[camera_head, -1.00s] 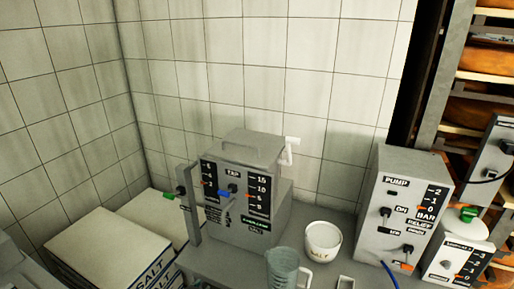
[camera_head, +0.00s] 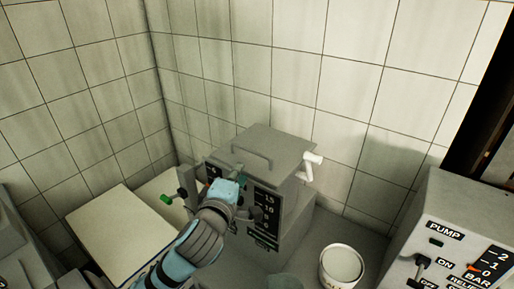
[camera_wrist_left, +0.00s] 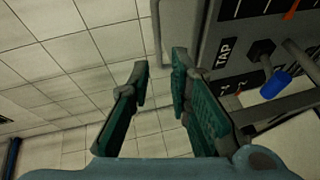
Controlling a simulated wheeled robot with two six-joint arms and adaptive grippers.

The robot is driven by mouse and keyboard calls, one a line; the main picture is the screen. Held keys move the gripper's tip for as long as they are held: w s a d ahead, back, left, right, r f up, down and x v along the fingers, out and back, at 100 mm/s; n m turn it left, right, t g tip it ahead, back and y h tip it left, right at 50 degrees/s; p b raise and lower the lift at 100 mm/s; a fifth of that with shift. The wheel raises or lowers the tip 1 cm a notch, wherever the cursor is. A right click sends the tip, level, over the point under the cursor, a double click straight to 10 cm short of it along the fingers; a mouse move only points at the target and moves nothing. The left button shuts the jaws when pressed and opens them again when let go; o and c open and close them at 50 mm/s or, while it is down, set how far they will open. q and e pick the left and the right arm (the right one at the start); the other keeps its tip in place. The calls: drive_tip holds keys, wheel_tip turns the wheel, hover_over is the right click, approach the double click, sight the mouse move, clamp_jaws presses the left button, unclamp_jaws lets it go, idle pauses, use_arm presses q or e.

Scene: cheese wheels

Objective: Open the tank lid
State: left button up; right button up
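The grey tank (camera_head: 290,215) stands against the tiled wall, with a scale and knobs on its front. Its flat lid (camera_head: 285,147) lies shut on top and carries a bar handle (camera_head: 252,150). My left gripper (camera_head: 242,173) is in front of the tank, just below the lid's front edge, and hides part of the front panel. In the left wrist view the gripper (camera_wrist_left: 158,72) is open, with nothing between its green fingers. A grey bar that looks like the lid handle (camera_wrist_left: 156,25) shows beyond the fingertips, apart from them.
A white tub (camera_head: 341,266) and the pump box (camera_head: 445,235) stand to the right. The blue knob (camera_wrist_left: 275,84) is close beside the gripper.

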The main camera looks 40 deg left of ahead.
sight(252, 152)
use_arm(q)
drive_tip(key=shift+n, duration=0.3)
drive_tip(key=x, duration=1.2)
drive_tip(key=shift+w+d, duration=0.1)
drive_tip(key=shift+w, duration=0.75)
use_arm(e)
drive_tip(key=shift+s+r, duration=0.1)
drive_tip(key=shift+s, duration=0.6)
use_arm(q)
drive_tip(key=shift+a, duration=0.25)
clamp_jaws()
drive_tip(key=shift+f, duration=0.1)
